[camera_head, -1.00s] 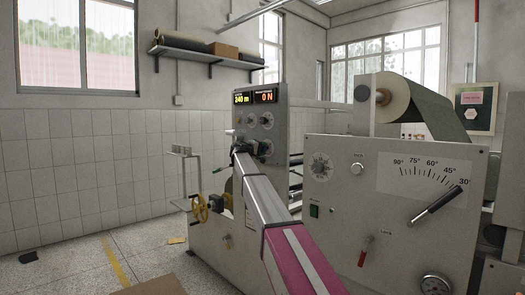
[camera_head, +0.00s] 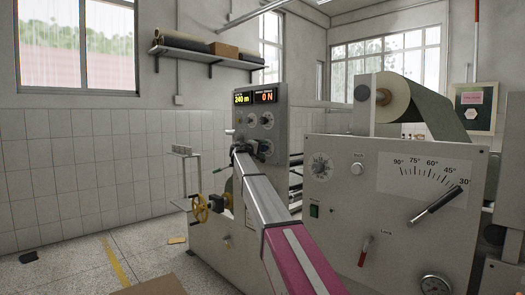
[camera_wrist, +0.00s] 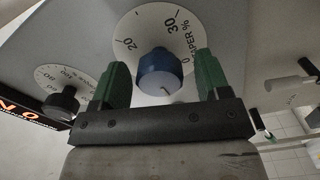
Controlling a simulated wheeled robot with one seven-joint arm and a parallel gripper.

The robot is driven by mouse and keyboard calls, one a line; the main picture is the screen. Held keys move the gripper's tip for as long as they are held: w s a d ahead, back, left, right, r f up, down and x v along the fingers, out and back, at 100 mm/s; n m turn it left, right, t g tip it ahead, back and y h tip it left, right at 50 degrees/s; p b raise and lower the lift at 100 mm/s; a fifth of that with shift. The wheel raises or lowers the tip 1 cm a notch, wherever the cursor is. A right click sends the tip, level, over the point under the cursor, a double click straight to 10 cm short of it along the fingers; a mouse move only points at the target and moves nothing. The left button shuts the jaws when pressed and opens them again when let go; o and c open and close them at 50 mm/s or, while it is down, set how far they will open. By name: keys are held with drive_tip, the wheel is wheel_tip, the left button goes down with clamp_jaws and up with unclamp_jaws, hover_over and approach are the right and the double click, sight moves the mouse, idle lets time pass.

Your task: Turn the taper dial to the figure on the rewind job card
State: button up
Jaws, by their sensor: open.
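The taper dial (camera_wrist: 126,47) is a white disc marked "TAPER %" with a blue knob (camera_wrist: 160,72); 20, 30 and a 0 can be read on the part that shows. My gripper (camera_wrist: 161,80) is open, with one green finger on each side of the blue knob. I cannot tell whether the fingers touch it. A pale mark shows on the knob's face, but its exact reading is unclear. In the head view my gripper (camera_head: 242,148) is at the grey control panel (camera_head: 279,130). No card there can be read as the rewind job card.
A black knob (camera_wrist: 63,103) on a percent scale sits close left of my gripper in the wrist view, near a red display (camera_wrist: 22,122). In the head view, a large machine cabinet (camera_head: 340,215) with an angle lever (camera_head: 436,205) stands right. A board (camera_head: 487,121) with papers hangs behind.

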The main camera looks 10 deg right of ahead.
drive_tip(key=v, duration=1)
drive_tip(key=shift+s+a, duration=0.2)
drive_tip(key=shift+a, duration=0.05)
drive_tip(key=shift+f, duration=0.1)
drive_tip(key=s+d+f+g+y, duration=0.25)
drive_tip(key=s+f, duration=0.35)
drive_tip(key=f, duration=0.6)
drive_tip(key=s+d+f+g+y, duration=0.15)
drive_tip(key=s+d+f, duration=0.35)
drive_tip(key=f, duration=0.6)
drive_tip(key=s+d+f+g+y, duration=0.1)
drive_tip(key=s+d+f+y, duration=0.1)
drive_tip(key=s+f, duration=0.8)
drive_tip(key=s+f+m+g+y, duration=0.2)
drive_tip(key=s+f+y, duration=0.2)
drive_tip(key=s+f, duration=0.8)
drive_tip(key=s+f+m+g+y, duration=0.2)
drive_tip(key=s+f+g+y, duration=0.1)
drive_tip(key=s+f, duration=0.9)
drive_tip(key=s+y, duration=0.1)
drive_tip(key=s, duration=0.4)
drive_tip(key=shift+s+a+f+g+y, duration=0.25)
drive_tip(key=shift+s+g+y, duration=0.05)
drive_tip(key=shift+s, duration=0.05)
